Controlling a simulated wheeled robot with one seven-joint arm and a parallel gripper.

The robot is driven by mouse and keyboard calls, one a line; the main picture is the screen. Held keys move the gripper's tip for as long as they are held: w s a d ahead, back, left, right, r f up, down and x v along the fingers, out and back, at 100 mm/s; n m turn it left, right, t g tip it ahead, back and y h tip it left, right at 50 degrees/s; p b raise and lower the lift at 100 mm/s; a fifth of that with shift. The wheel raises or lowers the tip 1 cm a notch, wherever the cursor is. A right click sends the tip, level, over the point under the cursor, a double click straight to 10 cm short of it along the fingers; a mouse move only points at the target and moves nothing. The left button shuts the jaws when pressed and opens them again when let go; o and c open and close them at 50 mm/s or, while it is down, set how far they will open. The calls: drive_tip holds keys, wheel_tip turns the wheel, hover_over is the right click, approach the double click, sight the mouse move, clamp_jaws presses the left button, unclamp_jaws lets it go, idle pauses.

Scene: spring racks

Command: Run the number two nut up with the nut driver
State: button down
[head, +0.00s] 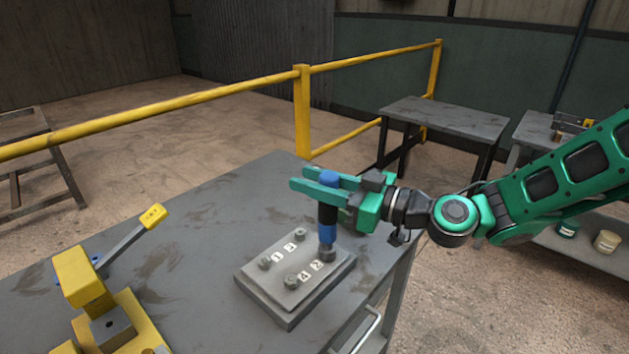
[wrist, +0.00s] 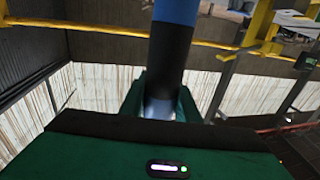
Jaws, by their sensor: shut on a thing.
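The nut driver (head: 328,210) has a blue top, a black middle, a blue lower collar and a grey socket. It also fills the upper middle of the wrist view (wrist: 168,55). My gripper (head: 313,180) is shut on its upper part and holds it about upright. The grey nut plate (head: 268,297) lies on the table with several nuts and small white number labels. The driver's socket end is at the far right nut position and hides whatever is there. Other nuts show at the left (head: 265,262), back (head: 301,233) and front (head: 291,281). The labels are too small to read surely.
The plate is near the right edge of the grey table (head: 200,240). A yellow clamp-like fixture (head: 85,280) with a raised lever (head: 152,215) stands at the front left. Bare table lies between it and the plate. Yellow railing (head: 303,110) runs behind.

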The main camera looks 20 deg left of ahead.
wheel_tip(320, 180, up, 7)
idle(1.1)
drive_tip(key=shift+s, duration=0.15)
idle(1.3)
